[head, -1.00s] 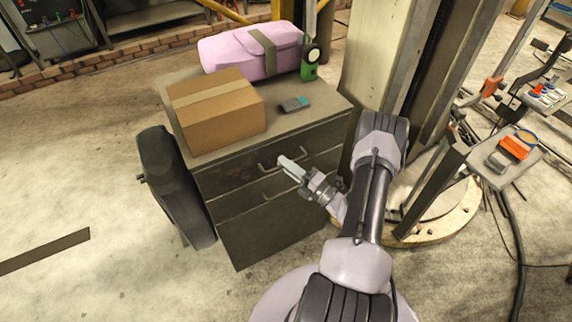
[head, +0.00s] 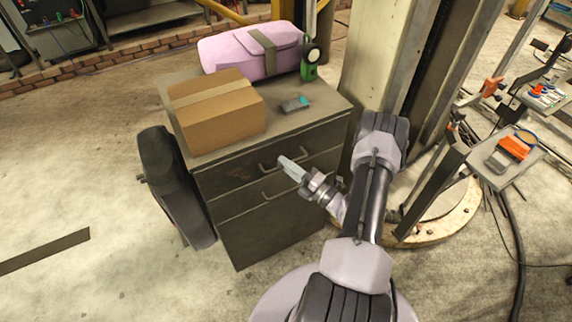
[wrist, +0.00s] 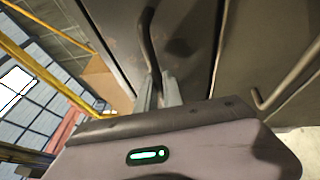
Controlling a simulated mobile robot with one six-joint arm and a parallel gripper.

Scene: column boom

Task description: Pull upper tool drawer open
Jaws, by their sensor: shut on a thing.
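A dark grey tool cabinet (head: 265,238) stands in the middle of the head view. Its upper drawer (head: 228,175) looks flush with the cabinet front. The upper drawer's bar handle (head: 296,153) runs across its face, and it also shows in the wrist view (wrist: 149,40). My gripper (head: 284,163) is at this handle. In the wrist view its two fingers (wrist: 158,92) are shut around the bar; the exact contact is partly hidden. The lower drawer (head: 232,203) looks shut, and its handle (wrist: 290,78) is apart from my gripper.
A cardboard box (head: 218,115), a pink bag (head: 235,54), a green lamp (head: 309,70) and a small grey device (head: 295,104) sit on the cabinet. A black padded object (head: 172,190) stands at its left side. A steel column (head: 385,65) rises at the right. Floor in front is clear.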

